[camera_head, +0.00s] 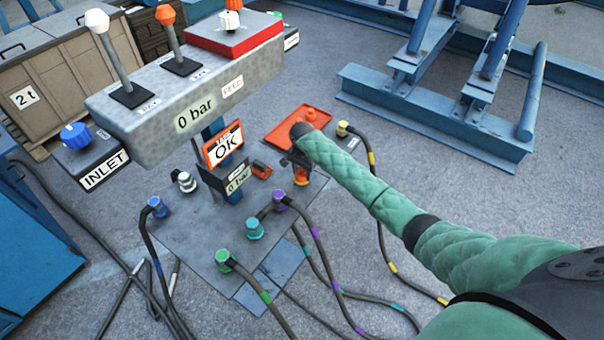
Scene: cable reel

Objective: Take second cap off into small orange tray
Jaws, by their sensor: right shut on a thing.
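The small orange tray (272,137) lies at the far right corner of the grey plate. One orange cap (310,114) sits in it. My right arm, in a green quilted sleeve, reaches in from the lower right. My right gripper (298,163) is small and dark at its end, just in front of the tray. It is shut at an orange cap (302,178) low beside the plate's right edge. The wrist partly hides the jaws, and I cannot tell whether the cap is still on its fitting. My left gripper is not in view.
Hoses with blue, green, teal, purple and yellow (343,128) couplings surround the plate (205,250). A grey lever console (190,110) stands at the back left, above an OK display (223,145). A blue steel frame (430,115) is at upper right.

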